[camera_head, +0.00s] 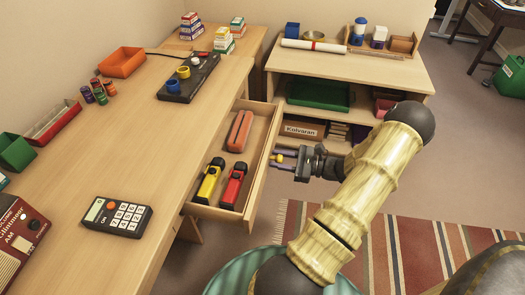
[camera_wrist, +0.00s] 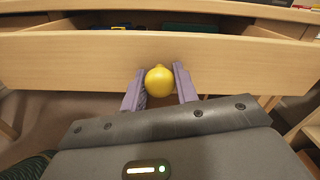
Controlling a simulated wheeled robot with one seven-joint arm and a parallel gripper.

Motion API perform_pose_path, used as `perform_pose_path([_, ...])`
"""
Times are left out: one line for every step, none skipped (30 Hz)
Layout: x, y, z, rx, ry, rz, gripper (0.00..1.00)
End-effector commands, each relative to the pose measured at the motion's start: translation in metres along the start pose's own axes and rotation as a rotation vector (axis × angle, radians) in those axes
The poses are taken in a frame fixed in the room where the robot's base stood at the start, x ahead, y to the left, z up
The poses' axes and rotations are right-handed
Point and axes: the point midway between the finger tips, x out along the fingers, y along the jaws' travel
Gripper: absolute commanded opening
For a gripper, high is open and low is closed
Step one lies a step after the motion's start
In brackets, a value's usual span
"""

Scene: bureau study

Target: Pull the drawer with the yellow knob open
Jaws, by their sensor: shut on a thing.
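The drawer (camera_head: 258,172) under the long wooden desk stands open, pulled well out from the desk front. Its yellow knob (camera_wrist: 159,81) sits at the middle of the drawer front (camera_wrist: 75,60), between the two fingers of my gripper (camera_wrist: 159,88). My gripper is shut on the knob; in the head view my gripper (camera_head: 283,158) meets the drawer's outer face from the right. Inside the drawer lie a yellow stapler-like item (camera_head: 210,181), a red one (camera_head: 234,186) and a reddish-brown oblong item (camera_head: 240,131).
The desk top (camera_head: 160,140) holds a calculator (camera_head: 116,216), a red radio (camera_head: 20,240), a black switch box (camera_head: 188,80) and an orange tray (camera_head: 121,62). A wooden shelf unit (camera_head: 350,65) stands behind. A striped rug (camera_head: 400,245) covers floor at the right.

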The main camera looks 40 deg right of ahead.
Motion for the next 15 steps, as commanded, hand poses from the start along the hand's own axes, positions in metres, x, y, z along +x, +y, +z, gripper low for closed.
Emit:
perform_pose_path([-0.006,0.0,0.001,0.002,0.001,0.0,0.0])
perform_pose_path([-0.009,0.0,0.001,0.002,0.001,0.0,0.0])
perform_pose_path([-0.012,0.001,0.001,0.001,0.0,0.001,0.0])
perform_pose_path([-0.013,0.001,0.001,0.001,0.0,0.002,0.0])
perform_pose_path([-0.015,0.001,0.0,0.001,-0.001,0.002,0.0])
perform_pose_path([-0.016,0.001,0.0,0.001,-0.001,0.002,0.0])
perform_pose_path([-0.017,0.001,0.0,0.001,-0.001,0.002,0.0])
perform_pose_path([-0.017,0.001,0.0,0.001,-0.002,0.002,0.0])
perform_pose_path([-0.018,0.001,0.0,0.001,-0.002,0.002,0.0])
perform_pose_path([-0.018,0.001,0.0,0.0,-0.002,0.002,0.0])
perform_pose_path([-0.018,0.001,-0.001,0.0,-0.002,0.002,0.0])
perform_pose_path([-0.018,0.001,-0.001,0.0,-0.002,0.002,0.0])
perform_pose_path([-0.018,0.001,-0.001,0.0,-0.002,0.002,0.0])
perform_pose_path([-0.018,0.001,-0.001,0.0,-0.002,0.002,0.0])
perform_pose_path([-0.017,0.001,-0.001,0.0,-0.002,0.002,0.0])
